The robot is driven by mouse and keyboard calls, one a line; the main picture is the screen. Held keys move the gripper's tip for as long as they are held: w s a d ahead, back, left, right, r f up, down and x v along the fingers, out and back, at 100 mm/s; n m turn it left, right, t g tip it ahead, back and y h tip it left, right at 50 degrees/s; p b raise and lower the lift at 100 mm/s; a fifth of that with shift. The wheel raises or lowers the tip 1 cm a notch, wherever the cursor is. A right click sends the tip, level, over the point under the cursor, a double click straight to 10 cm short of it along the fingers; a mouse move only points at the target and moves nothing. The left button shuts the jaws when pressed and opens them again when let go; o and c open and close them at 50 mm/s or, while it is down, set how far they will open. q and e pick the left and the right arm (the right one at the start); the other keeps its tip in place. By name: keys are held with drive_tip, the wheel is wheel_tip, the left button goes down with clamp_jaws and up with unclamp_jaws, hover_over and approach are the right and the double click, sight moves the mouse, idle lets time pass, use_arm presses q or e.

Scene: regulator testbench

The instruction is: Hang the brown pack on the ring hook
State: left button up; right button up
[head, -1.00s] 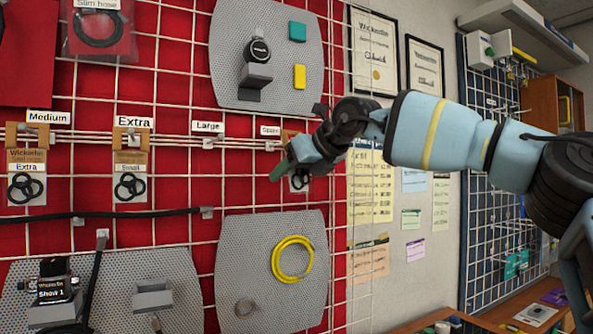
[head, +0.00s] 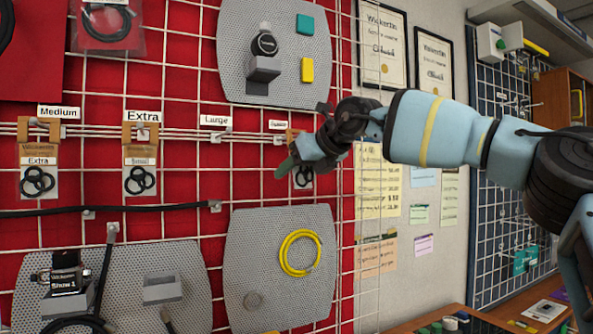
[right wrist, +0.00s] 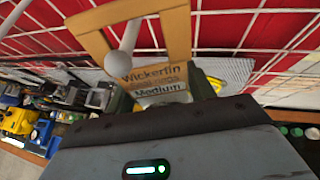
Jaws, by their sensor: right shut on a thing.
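My right gripper (head: 288,166) is shut on the brown pack and holds it in front of the red panel, under the rightmost label. In the right wrist view the brown pack (right wrist: 155,76) shows a square, open hanger top and the words "Wickertin" and "Medium". A white hook rod with a ball tip (right wrist: 117,63) shows within the hanger opening; I cannot tell whether it passes through. In the head view the pack's clear bag with dark rings (head: 303,178) is partly hidden by my gripper. My left gripper is not in view.
Similar packs hang under the Medium (head: 39,160) and Extra (head: 139,160) labels. The hook under the Large label (head: 221,138) is bare. A grey board with a yellow coil (head: 299,254) is below my gripper. White grid wires cover the panel.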

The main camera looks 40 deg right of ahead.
drive_tip(key=o, duration=1)
drive_tip(key=shift+o, duration=0.2)
drive_tip(key=v, duration=0.7)
drive_tip(key=shift+s+r+b, duration=0.2)
drive_tip(key=shift+s+b, duration=0.15)
drive_tip(key=shift+b, duration=0.1)
